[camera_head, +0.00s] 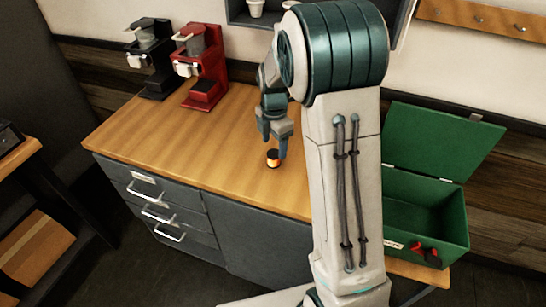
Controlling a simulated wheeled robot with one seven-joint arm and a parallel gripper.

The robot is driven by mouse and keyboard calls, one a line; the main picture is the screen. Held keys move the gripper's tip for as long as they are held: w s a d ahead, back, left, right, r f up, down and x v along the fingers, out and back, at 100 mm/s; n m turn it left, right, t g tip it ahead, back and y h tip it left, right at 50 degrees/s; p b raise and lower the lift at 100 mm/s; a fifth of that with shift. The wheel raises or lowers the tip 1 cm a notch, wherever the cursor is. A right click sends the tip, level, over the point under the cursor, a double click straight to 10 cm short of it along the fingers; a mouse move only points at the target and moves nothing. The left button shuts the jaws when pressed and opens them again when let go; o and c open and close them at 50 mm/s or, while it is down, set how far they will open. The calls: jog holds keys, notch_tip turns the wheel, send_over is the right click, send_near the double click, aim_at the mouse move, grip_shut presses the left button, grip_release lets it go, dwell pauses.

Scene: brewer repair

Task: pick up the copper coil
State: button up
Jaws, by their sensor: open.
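The copper coil (273,159) is a small dark-topped cylinder with a bright orange-copper side. It stands on the wooden tabletop (160,135), near the middle of the bench. My gripper (276,146) points down right at the coil, with its fingers just above or beside it. The jaws are open. I cannot tell from this view whether the fingers are around the coil or touching it. My arm hides the bench to the right of the coil.
A black brewer (152,60) and a red brewer (205,75) stand at the back left of the bench. An open green toolbox (425,215) is at the right, with a red item (427,252) at its front. Grey drawers (160,205) are below. The tabletop left of the coil is clear.

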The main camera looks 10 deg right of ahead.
aim_at(273, 154)
jog(key=shift+w+f+p, duration=0.2)
jog(key=shift+f+p, duration=0.25)
jog(key=shift+f, duration=1.1)
jog(key=shift+w+f+p, duration=0.2)
jog(key=shift+f+p, duration=0.25)
jog(key=shift+f, duration=1.1)
jog(key=shift+c, duration=0.3)
jog(key=c, duration=1.1)
